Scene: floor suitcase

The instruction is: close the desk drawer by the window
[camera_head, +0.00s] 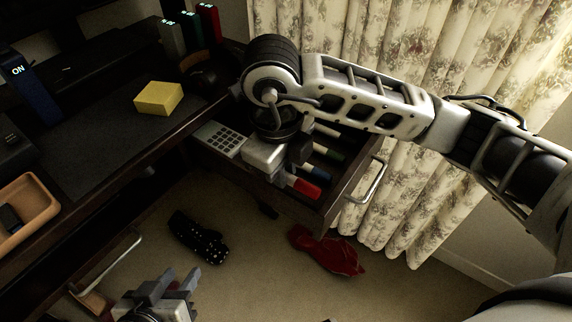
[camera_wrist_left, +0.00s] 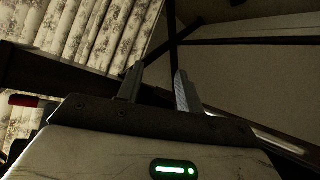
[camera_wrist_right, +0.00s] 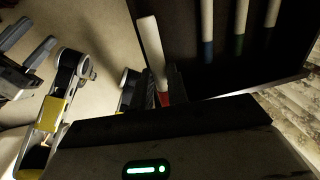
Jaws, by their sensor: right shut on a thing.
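The desk drawer (camera_head: 330,210) by the window curtain stands pulled out, with its silver handle (camera_head: 372,182) on the front. Inside it lie a calculator (camera_head: 221,139) and several markers, including a blue-ended one (camera_head: 316,172) and a green-ended one (camera_head: 328,153). My right gripper (camera_head: 288,181) is down at the drawer's near side, shut on the red-ended marker (camera_head: 304,188). The marker's white body (camera_wrist_right: 151,50) shows beyond the fingers in the right wrist view. My left gripper (camera_head: 172,283) is open and empty, low over the carpet near the desk; its fingers stand apart in the left wrist view (camera_wrist_left: 157,88).
The dark desk top (camera_head: 90,150) carries a yellow block (camera_head: 158,98) and an orange tray (camera_head: 22,215). A dark dotted cloth (camera_head: 198,238) and a red cloth (camera_head: 326,251) lie on the carpet. Patterned curtains (camera_head: 410,200) hang beyond the drawer front.

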